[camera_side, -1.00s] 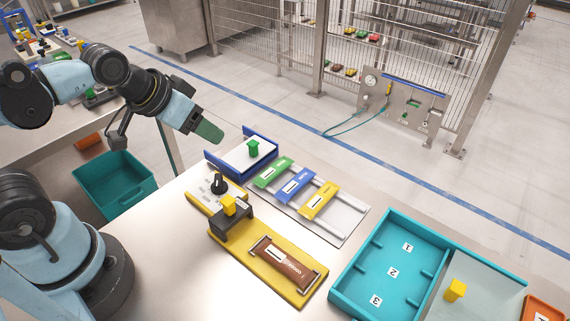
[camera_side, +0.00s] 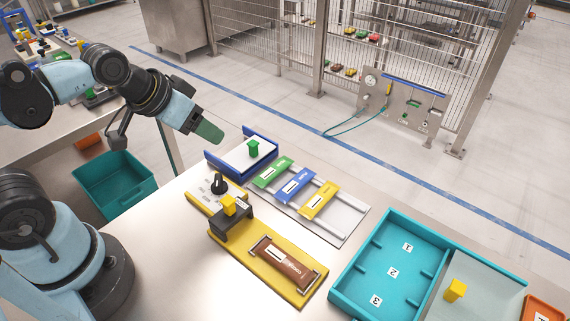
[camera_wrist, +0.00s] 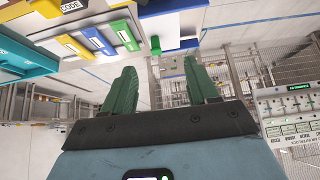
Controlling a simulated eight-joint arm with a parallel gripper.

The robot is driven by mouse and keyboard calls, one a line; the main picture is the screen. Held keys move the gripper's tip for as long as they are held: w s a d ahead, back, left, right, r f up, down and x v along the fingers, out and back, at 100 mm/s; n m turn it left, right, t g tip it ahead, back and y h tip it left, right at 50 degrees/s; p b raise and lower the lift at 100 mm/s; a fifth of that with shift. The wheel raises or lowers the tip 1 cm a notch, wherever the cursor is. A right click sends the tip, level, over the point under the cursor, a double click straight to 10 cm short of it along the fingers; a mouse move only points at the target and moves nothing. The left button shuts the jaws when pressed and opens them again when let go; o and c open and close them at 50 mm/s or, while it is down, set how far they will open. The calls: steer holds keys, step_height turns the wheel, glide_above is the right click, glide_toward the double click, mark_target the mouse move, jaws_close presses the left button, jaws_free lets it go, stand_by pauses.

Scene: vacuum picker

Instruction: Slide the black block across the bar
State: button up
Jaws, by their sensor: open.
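A black block (camera_side: 231,225) stands at the upper left end of a yellow base (camera_side: 250,262), with a small yellow block (camera_side: 229,204) on it. On the lower right part of the base, a brown labelled piece (camera_side: 294,270) lies between metal end brackets. I cannot tell for certain which part is the bar. My gripper (camera_side: 209,131) is in the air up and left of the black block, apart from it. In the wrist view my gripper (camera_wrist: 160,84) shows two green fingers spread apart with nothing between them. The black block is not clear in the wrist view.
A small black knob (camera_side: 218,183) stands on a plate behind the black block. A blue-edged tray (camera_side: 232,170) holds a green piece. Green, blue and yellow plates (camera_side: 295,187) lie across rails. A teal tray (camera_side: 393,250) is at the right. Bare table lies left of the yellow base.

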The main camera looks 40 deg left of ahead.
steer(key=shift+c, duration=0.9)
steer(key=shift+d+r, duration=0.1)
steer(key=shift+d, duration=0.25)
steer(key=shift+c, duration=0.4)
steer(key=g, duration=0.7)
glide_toward(228, 202)
steer(key=shift+w+f, duration=0.15)
steer(key=shift+f, duration=4.45)
jaws_close()
